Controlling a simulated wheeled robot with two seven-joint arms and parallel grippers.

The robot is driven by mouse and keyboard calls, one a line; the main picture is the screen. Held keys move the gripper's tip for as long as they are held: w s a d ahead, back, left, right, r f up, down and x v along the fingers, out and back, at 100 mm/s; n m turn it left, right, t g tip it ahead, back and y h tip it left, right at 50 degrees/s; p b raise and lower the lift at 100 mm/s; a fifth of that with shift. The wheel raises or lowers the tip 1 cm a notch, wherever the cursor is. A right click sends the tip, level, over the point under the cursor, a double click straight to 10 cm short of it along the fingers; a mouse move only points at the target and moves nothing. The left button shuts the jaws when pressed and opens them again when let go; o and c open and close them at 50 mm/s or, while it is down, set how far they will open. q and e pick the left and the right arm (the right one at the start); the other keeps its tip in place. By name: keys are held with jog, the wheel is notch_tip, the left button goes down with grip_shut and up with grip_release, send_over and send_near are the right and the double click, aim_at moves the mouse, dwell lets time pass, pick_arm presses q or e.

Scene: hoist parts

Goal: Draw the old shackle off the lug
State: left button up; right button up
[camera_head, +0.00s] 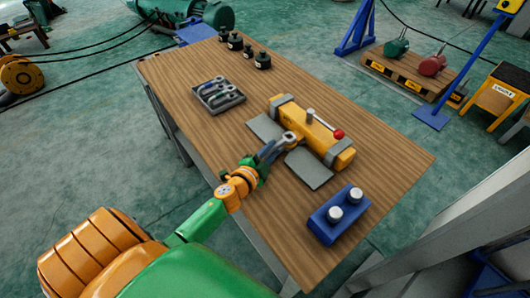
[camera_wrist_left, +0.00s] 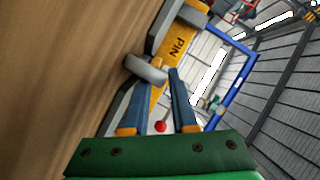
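The yellow hoist body (camera_head: 322,138) lies on the wooden table, with grey end parts, a silver pin-like cylinder (camera_head: 311,115) and a red knob (camera_head: 339,134) on top. The grey shackle (camera_head: 289,138) is at its near side; the lug itself is hard to make out. My left gripper (camera_head: 274,147) reaches in from the left, with its fingertips at the shackle. In the left wrist view its two blue fingers (camera_wrist_left: 158,82) stand apart, and the grey rounded shackle (camera_wrist_left: 146,68) is at their tips. Contact cannot be told. My right gripper is not in view.
A dark tray (camera_head: 218,96) with metal shackles lies behind my gripper. A blue block (camera_head: 338,214) with two silver pegs is at the near right. Several black weights (camera_head: 263,60) stand at the far end. Flat grey plates (camera_head: 309,167) lie beside the hoist body.

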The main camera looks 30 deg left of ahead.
pick_arm(q)
jog(key=shift+w, duration=0.25)
grip_shut()
dwell(1.4)
